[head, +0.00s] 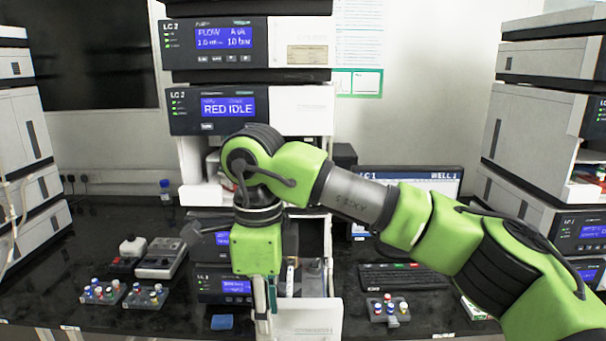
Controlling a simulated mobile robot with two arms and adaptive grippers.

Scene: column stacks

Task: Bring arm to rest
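My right arm comes in from the right, and its green and black wrist hangs in front of the middle column stack. My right gripper (264,308) points down at the left edge of an open white drawer or tray (308,318) low in that stack. The fingers are narrow and seen almost edge-on, so I cannot tell whether they are open or shut, or whether they touch the drawer. My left gripper is not in view.
Column stacks stand at the left (30,150) and right (535,110). On the dark bench are vial racks (103,291), a grey device (160,258), a blue block (222,322), another vial rack (388,310), a keyboard (405,276) and a monitor (430,184).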

